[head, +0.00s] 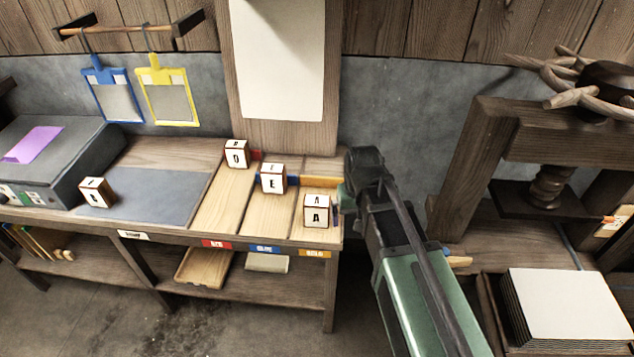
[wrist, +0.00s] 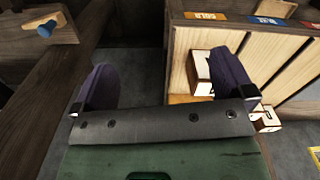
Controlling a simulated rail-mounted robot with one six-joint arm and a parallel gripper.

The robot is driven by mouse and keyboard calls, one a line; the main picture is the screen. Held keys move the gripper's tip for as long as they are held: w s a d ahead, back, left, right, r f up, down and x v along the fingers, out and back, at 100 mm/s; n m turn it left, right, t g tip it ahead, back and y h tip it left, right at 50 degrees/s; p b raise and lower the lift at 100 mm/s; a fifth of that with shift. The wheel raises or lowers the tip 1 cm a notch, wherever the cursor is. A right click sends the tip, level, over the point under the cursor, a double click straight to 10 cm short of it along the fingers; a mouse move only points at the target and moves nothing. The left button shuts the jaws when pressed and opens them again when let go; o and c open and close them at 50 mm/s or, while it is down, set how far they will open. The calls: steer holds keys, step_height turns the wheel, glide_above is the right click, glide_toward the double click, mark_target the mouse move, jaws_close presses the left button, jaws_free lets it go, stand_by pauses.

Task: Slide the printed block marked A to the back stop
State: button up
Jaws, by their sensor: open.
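The block marked A (head: 317,211), a pale cube with dark edges, sits in the right lane (head: 301,229), the one with a gold label. A gold strip (head: 308,183) crosses this lane behind the block. My gripper (head: 346,195) is just right of the block, at the bench's right end. In the wrist view its two dark fingers are wide apart with nothing between them. Block A (wrist: 199,72) shows there partly hidden behind the right finger. I cannot tell whether that finger touches it.
Block E (head: 272,178) stands in the middle lane and another lettered block (head: 237,153) at the back of the left lane. A further block (head: 96,192) is on the grey mat (head: 150,205). A wooden press frame (head: 480,165) and a paper stack (head: 565,305) are at right.

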steer(key=m, duration=0.1)
glide_above(317, 200)
steer(key=shift+r, duration=0.35)
steer(key=shift+w+a+m, duration=0.1)
steer(key=shift+w+m, duration=0.05)
steer(key=shift+m, duration=0.35)
steer(key=shift+s, duration=0.2)
step_height(317, 200, down, 11)
steer(key=b, duration=1)
steer(key=shift+b, duration=0.3)
steer(key=shift+r, duration=0.15)
